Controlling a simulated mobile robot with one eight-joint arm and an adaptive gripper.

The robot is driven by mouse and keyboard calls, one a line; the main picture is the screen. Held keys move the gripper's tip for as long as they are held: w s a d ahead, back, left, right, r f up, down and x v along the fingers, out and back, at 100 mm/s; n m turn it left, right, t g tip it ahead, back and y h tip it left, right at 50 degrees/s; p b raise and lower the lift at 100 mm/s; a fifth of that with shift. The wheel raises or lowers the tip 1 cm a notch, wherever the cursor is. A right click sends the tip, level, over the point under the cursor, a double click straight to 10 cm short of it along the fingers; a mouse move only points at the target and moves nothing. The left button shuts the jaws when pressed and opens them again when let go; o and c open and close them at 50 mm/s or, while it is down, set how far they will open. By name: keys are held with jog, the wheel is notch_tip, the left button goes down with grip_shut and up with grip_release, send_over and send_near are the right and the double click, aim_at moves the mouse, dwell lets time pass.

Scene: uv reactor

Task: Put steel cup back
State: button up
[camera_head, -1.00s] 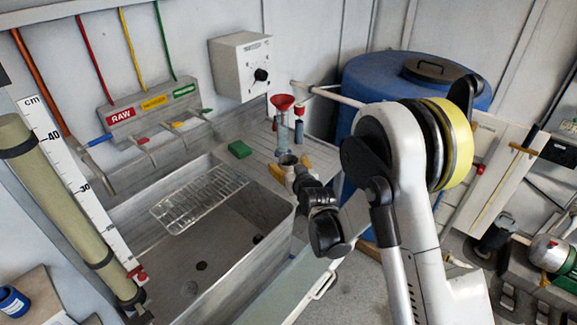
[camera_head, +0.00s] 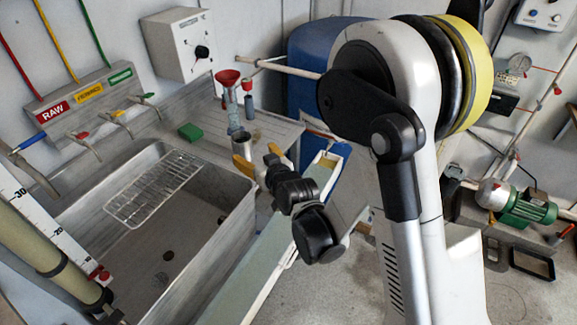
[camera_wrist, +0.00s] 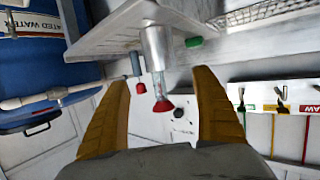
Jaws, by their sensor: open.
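The steel cup (camera_head: 241,148) stands upright on the drainboard (camera_head: 273,127) right of the sink. My gripper (camera_head: 259,160) is open and empty, its yellow fingers at the near side of the cup. In the wrist view, which is upside down, the steel cup (camera_wrist: 157,42) appears in line with the gap between the fingers of my gripper (camera_wrist: 162,82), beyond the tips. I see no contact with the cup. Its lower part is partly hidden by a finger in the head view.
A glass cylinder with a red funnel (camera_head: 229,78) stands close behind the cup, beside a small red-topped bottle (camera_head: 249,104). A green sponge (camera_head: 190,132) lies left. The sink (camera_head: 165,240) holds a wire rack (camera_head: 152,189). A blue barrel (camera_head: 310,60) stands behind my arm.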

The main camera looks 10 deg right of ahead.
jog(key=s+d+r+m+g+h, duration=0.2)
jog(key=s+d+r+g+h, duration=0.1)
jog(key=s+d+r, duration=0.65)
jog(key=s+d+m+g+h, duration=0.1)
jog(key=s+d, duration=0.3)
jog(key=s, duration=0.5)
jog(key=s+d+g, duration=0.2)
jog(key=s+d, duration=0.2)
jog(key=s, duration=0.5)
jog(key=shift+s+d+f+m+g+h, duration=0.2)
jog(key=shift+s+m+g+h, duration=0.1)
jog(key=shift+m+g+h, duration=0.1)
